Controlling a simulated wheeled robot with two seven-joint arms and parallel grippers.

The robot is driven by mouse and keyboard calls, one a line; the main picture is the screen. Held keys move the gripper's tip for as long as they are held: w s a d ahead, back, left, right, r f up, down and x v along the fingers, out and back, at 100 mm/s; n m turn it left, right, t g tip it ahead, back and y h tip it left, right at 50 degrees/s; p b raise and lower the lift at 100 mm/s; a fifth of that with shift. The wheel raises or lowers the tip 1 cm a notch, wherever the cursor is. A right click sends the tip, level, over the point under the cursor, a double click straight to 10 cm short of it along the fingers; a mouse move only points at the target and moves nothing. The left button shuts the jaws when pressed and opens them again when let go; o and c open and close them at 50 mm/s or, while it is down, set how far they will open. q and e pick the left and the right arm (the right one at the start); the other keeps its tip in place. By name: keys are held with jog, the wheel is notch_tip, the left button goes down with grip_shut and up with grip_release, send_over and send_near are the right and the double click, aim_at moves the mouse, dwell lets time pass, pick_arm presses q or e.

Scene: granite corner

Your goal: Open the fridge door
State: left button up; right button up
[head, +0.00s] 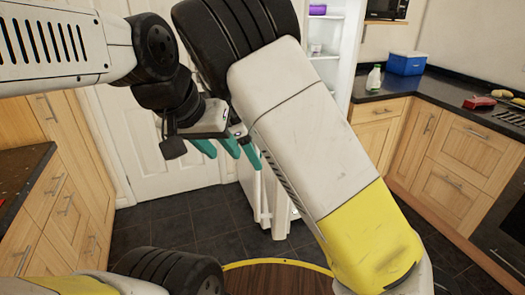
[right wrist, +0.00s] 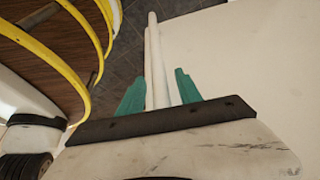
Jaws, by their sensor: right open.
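The white fridge (head: 346,62) stands open behind my right arm in the head view, with shelves partly showing. A white upright panel (head: 265,195), apparently its door seen nearly edge-on, shows below, partly hidden by that arm. In the right wrist view, my right gripper (right wrist: 160,85) is open, its teal fingers on either side of narrow white upright parts (right wrist: 157,60); contact is unclear. A broad white surface (right wrist: 250,60) fills the right side there. My left gripper (head: 224,154) hangs left of my right arm in the head view, its fingers apart and no object visible between them.
Wooden cabinets (head: 65,200) line the left. A dark counter (head: 390,97) at the right holds a blue cool box (head: 406,63), a white bottle (head: 374,78) and a red item (head: 479,102). A white panelled door (head: 150,130) stands behind. Dark tiled floor (head: 215,230) is open between.

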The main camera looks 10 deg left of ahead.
jog(key=v, duration=0.7)
